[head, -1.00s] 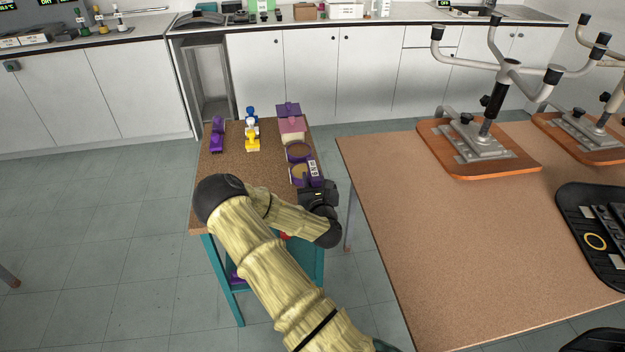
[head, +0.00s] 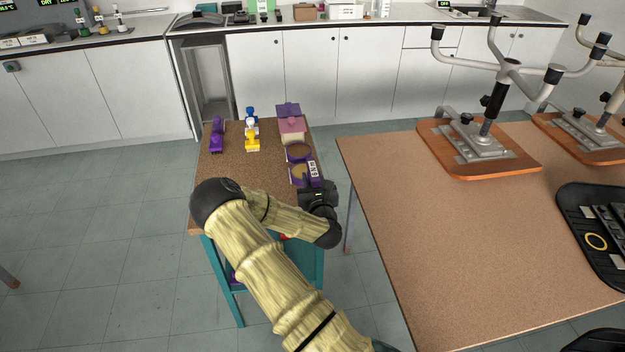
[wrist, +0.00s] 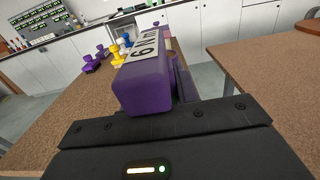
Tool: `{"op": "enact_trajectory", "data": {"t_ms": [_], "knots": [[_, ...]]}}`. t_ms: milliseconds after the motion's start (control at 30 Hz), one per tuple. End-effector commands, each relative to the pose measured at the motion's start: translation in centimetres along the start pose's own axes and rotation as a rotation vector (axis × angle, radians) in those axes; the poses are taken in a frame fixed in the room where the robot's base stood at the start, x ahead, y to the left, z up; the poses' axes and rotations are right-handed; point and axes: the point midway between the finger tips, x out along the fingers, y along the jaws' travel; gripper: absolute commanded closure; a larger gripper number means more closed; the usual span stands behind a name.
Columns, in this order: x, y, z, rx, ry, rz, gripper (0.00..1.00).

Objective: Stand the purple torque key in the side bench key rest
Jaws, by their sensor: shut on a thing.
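My gripper (head: 317,188) is shut on the purple torque key (wrist: 145,85), a blocky purple piece with a white label reading 6 Nm. The key's label (head: 314,170) shows in the head view, just beyond my gripper at the right edge of the side bench (head: 240,175). Two small purple pieces (head: 217,135) stand at the bench's left and also show in the wrist view (wrist: 92,62). I cannot tell which piece is the key rest. My gripper hides the key's lower end.
Blue, white and yellow pieces (head: 252,140) stand mid-bench. Purple-rimmed round holders (head: 298,152) and a pink and purple box (head: 290,125) line its right side. A larger table (head: 470,230) lies to the right across a gap. The bench's centre is clear.

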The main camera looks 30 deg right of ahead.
Motion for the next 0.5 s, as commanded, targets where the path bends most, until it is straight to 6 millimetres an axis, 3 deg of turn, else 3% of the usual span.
{"op": "enact_trajectory", "data": {"t_ms": [500], "knots": [[0.0, 0.0, -1.3, -0.001, -0.002, 0.0, 1.0]]}}
